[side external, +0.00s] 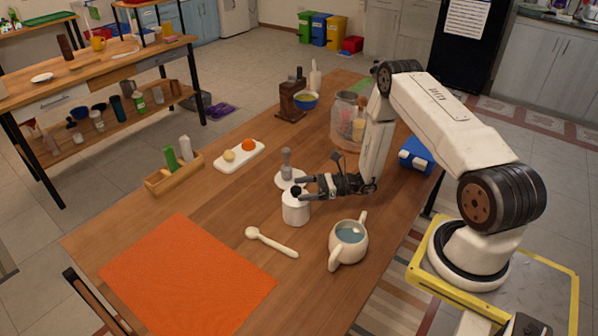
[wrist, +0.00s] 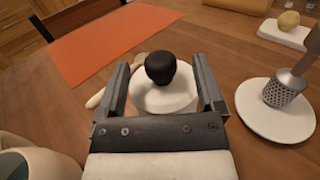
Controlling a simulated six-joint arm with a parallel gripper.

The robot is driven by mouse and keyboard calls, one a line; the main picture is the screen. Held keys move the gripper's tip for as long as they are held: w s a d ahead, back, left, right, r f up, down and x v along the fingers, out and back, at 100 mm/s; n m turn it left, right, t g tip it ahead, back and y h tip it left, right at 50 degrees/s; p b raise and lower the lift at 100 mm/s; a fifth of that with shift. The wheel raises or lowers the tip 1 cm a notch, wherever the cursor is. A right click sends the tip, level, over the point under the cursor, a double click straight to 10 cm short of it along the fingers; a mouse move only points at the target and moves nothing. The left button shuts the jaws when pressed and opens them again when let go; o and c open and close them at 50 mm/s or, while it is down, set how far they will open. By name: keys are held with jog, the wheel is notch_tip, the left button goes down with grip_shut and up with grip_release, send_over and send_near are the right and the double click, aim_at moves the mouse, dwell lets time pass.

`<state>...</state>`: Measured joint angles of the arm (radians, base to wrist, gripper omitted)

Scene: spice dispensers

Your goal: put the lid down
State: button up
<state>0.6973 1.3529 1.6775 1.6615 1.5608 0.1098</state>
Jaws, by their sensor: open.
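The lid is white with a round black knob (wrist: 161,67), and it sits on top of a white jar (side external: 296,211) on the wooden table. In the wrist view the lid (wrist: 165,97) lies between my fingers. My gripper (side external: 308,187) is open, with one finger on either side of the knob and a gap visible around the knob. In the wrist view my gripper (wrist: 165,90) holds nothing. The jar's body is mostly hidden under the lid in the wrist view.
A two-handled pot (side external: 348,244) with liquid stands close by, right of the jar. A white spoon (side external: 270,242) lies in front. A white saucer (side external: 289,179) with a metal strainer-like tool (side external: 286,161) stands just behind. An orange mat (side external: 185,275) covers the left front.

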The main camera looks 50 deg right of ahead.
jog(key=shift+x, duration=1.2)
grip_shut()
